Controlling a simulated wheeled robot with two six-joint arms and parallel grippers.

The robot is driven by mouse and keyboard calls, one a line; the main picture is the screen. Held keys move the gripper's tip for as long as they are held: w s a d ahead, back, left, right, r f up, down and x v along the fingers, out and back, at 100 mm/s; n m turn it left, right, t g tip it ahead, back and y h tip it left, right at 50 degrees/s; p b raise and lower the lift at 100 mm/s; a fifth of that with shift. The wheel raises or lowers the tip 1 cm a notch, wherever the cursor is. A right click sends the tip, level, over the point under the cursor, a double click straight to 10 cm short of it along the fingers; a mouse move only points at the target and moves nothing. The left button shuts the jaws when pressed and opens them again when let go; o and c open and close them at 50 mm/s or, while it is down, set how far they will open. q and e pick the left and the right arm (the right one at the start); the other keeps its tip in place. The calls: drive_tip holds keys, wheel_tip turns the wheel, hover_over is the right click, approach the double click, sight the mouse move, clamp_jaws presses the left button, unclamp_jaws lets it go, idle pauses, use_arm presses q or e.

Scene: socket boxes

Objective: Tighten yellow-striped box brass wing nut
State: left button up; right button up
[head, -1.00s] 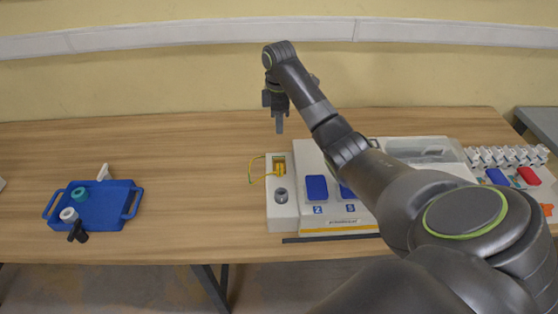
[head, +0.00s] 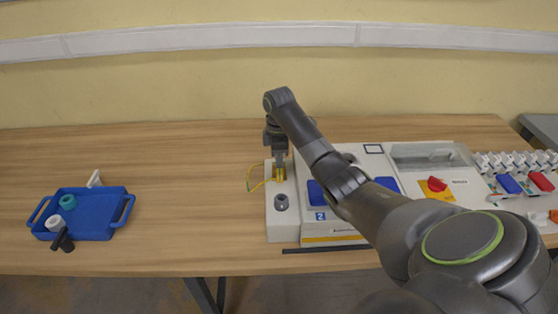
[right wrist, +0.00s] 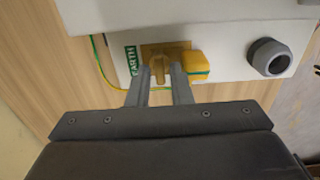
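The yellow-striped box (head: 333,239) is a white box with a yellow band along its front edge. The brass wing nut (right wrist: 158,70) sits on a brass plate beside a green "EARTH" label on a white side panel (head: 279,226) at the box's left. My right gripper (head: 279,177) points down over this plate. In the right wrist view its two fingers (right wrist: 161,72) stand apart, one on each side of the wing nut, with slim gaps. I cannot tell whether they touch it. In the head view the fingers hide most of the nut. My left gripper is not in view.
A yellow-green wire (head: 257,185) loops left of the plate, and a grey round gland (head: 281,202) stands in front of it. A blue tray (head: 97,228) with small parts is at the left. A red rotary switch (head: 437,184) is at the right. The table between tray and panel is clear.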

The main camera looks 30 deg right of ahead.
drive_tip(key=shift+f, duration=0.45)
drive_tip(key=shift+c, duration=0.3)
clamp_jaws()
drive_tip(key=shift+r, duration=0.1)
